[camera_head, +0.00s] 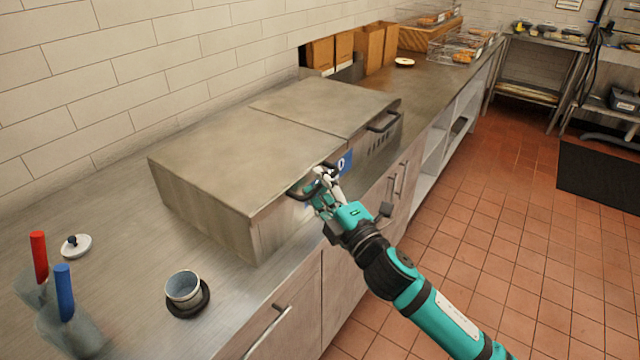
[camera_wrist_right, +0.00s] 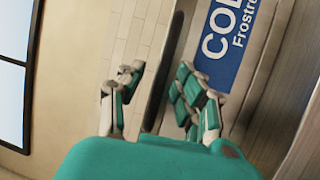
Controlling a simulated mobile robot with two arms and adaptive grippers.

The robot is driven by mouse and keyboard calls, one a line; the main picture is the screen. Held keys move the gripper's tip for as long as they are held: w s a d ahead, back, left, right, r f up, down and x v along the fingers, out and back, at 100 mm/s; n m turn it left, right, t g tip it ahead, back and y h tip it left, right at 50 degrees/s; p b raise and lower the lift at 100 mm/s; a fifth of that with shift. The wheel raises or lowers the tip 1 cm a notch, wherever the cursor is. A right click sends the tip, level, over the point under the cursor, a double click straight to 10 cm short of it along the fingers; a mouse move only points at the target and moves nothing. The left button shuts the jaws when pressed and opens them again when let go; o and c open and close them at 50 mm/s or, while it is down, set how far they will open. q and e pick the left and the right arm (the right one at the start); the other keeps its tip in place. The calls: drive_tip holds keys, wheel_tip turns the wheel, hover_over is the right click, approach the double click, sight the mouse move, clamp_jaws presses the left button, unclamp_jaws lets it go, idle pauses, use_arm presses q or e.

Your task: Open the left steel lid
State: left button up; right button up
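The left steel lid (camera_head: 245,165) lies flat and closed on the steel box on the counter. Its dark bar handle (camera_head: 297,194) is at the front edge, partly hidden by my right gripper. My right gripper (camera_head: 318,183) is at this handle. In the right wrist view, the two fingers of my right gripper (camera_wrist_right: 158,95) stand apart, with a dark bar between them. I cannot tell whether they touch it. The right steel lid (camera_head: 325,103) beside it is also closed, with its own dark handle (camera_head: 384,122). My left gripper is not in view.
A blue label (camera_head: 344,163) is on the box front; it also shows in the right wrist view (camera_wrist_right: 228,45). A metal cup (camera_head: 183,287), a small white lid (camera_head: 76,246) and red- and blue-handled tools stand at left. Drawer handles stick out below the counter.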

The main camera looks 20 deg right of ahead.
clamp_jaws()
idle(0.5)
